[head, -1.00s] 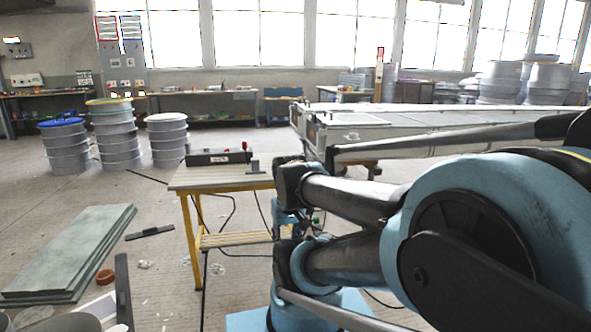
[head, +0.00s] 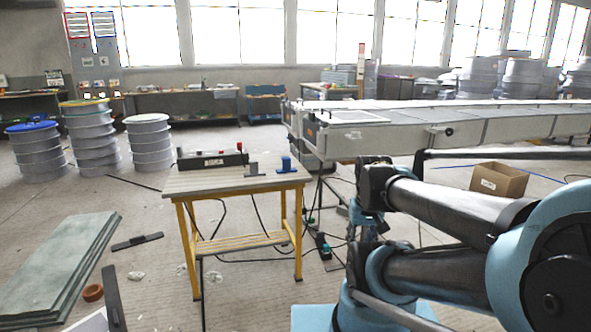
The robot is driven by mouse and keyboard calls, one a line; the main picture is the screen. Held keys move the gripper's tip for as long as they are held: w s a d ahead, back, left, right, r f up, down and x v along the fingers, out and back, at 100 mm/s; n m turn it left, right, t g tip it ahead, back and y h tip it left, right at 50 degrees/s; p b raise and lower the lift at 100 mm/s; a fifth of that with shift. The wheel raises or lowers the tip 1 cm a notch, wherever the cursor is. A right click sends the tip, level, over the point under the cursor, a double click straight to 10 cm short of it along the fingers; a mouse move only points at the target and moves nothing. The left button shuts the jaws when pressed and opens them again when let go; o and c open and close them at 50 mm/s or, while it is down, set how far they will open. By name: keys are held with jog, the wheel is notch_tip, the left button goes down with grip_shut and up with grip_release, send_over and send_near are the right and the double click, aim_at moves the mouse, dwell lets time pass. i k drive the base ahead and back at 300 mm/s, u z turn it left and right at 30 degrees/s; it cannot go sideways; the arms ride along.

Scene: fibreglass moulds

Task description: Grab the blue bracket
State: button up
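The blue bracket (head: 286,163) stands on the right part of a small yellow-legged table (head: 215,183) in the head view. It is small and looks upright, with a flat foot on the tabletop. A similar grey bracket (head: 253,169) stands just left of it. My blue and dark arm fills the right side of the view, apart from the table. The end of my arm with the gripper cannot be made out, so its fingers and any contents are hidden.
A long dark box (head: 212,160) lies along the table's back edge. A long conveyor-like bench (head: 400,135) runs behind at right, with an open cardboard box (head: 498,180) near it. Cables lie around the table legs. Grey slabs (head: 60,265) lie on the floor at left.

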aim_at(287, 169)
jog(key=z, duration=0.05)
jog(key=i, duration=1)
jog(key=u, duration=0.05)
